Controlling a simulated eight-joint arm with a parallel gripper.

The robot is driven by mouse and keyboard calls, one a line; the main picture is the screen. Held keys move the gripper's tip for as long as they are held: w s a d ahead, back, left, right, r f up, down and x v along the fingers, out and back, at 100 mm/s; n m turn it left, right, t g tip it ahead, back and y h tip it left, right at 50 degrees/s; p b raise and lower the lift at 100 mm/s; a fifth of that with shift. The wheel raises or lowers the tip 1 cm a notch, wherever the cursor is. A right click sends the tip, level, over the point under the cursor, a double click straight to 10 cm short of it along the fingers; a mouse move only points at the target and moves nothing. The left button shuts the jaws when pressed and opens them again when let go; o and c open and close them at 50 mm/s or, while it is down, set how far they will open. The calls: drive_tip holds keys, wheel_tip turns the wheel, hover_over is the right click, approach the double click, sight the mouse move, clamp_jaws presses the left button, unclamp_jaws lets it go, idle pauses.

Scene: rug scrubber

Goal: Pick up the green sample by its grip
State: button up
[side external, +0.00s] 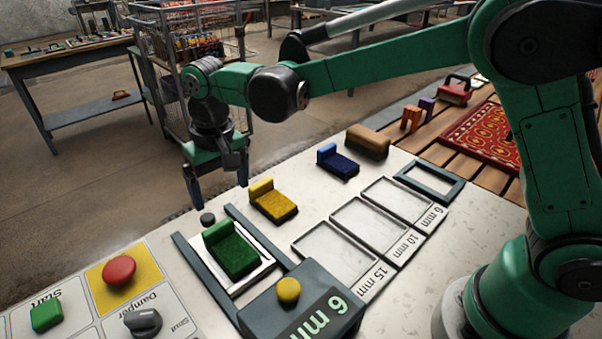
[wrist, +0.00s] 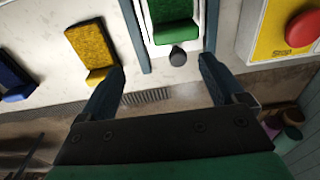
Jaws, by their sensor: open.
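The green sample (side external: 236,256) lies on a white plate between two dark rails, in front of the measuring box. Its raised grip (side external: 217,232) is at the end nearer my gripper. In the wrist view, the green grip (wrist: 174,33) shows at the top between the rails, and the sample's far part is cut off by the frame edge. My gripper (side external: 217,192) is open and empty, up past the table's far edge and apart from the sample. In the wrist view, its two fingers (wrist: 163,70) point toward the sample with a wide gap between them.
A yellow sample (side external: 273,202) and a blue sample (side external: 338,162) lie beside the rails. A dark round knob (side external: 207,219) stands just before the grip. The box with a yellow button (side external: 288,290) reads 6 mm. Empty framed slots (side external: 367,224) lie to the right; a red button (side external: 119,270) is left.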

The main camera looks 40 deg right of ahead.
sight(215, 223)
drive_tip(key=f, duration=0.1)
drive_tip(key=a+f, duration=0.1)
drive_tip(key=a, duration=0.1)
drive_tip(key=shift+w+a+f+g, duration=0.15)
drive_tip(key=shift+w+f+g, duration=0.1)
drive_tip(key=shift+f+g, duration=0.15)
drive_tip(key=shift+f, duration=2.65)
drive_tip(key=c, duration=1.2)
drive_tip(key=shift+o, duration=0.2)
drive_tip(key=shift+r, duration=0.1)
